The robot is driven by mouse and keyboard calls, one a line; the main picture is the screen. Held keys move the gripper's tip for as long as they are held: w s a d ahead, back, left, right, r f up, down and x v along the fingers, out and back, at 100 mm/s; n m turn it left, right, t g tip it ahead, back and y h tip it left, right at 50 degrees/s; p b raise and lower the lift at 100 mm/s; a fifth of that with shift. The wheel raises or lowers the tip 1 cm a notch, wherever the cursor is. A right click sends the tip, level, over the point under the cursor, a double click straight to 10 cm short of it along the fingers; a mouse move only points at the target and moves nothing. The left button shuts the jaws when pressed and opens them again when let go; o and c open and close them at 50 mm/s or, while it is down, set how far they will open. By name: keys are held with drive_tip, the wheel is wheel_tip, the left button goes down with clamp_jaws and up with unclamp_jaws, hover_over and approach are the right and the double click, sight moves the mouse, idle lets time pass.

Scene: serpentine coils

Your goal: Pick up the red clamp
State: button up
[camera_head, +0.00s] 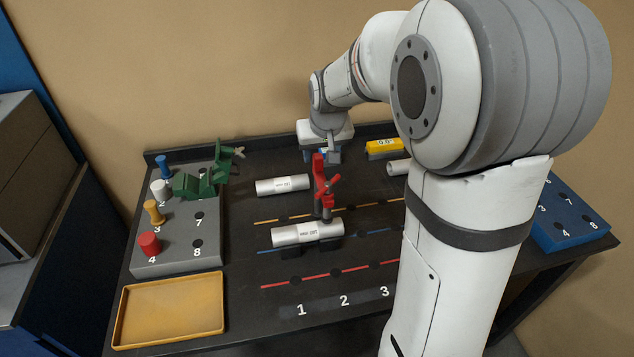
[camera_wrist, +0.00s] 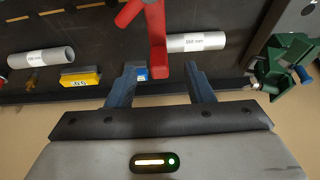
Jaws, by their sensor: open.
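The red clamp (camera_head: 321,188) stands upright near the middle of the table, just behind a labelled metal tube (camera_head: 307,233). My gripper (camera_head: 322,154) is above and behind the clamp in the head view, partly hidden by it. In the wrist view the clamp (camera_wrist: 157,38) hangs in from the top edge, with its lower end in line with the gap between the fingers. My gripper (camera_wrist: 165,72) is open there, with its two dark fingers apart and nothing visibly held. Whether the clamp touches a finger is unclear.
A green clamp (camera_head: 207,181) sits at the grey peg block (camera_head: 179,259), left. Another metal tube (camera_head: 283,185) lies behind the near one. A yellow box (camera_head: 384,147) is at the back. An empty yellow tray (camera_head: 171,312) is front left, and a blue block (camera_head: 572,215) is right.

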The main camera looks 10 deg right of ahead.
sight(319, 164)
drive_tip(key=p+x, duration=0.1)
drive_tip(key=x, duration=0.5)
drive_tip(key=shift+d+f+p, duration=0.1)
drive_tip(key=shift+f+p, duration=0.15)
drive_tip(key=shift+p, duration=0.1)
drive_tip(key=shift+c, duration=0.5)
clamp_jaws()
drive_tip(key=shift+r, duration=0.1)
idle(0.5)
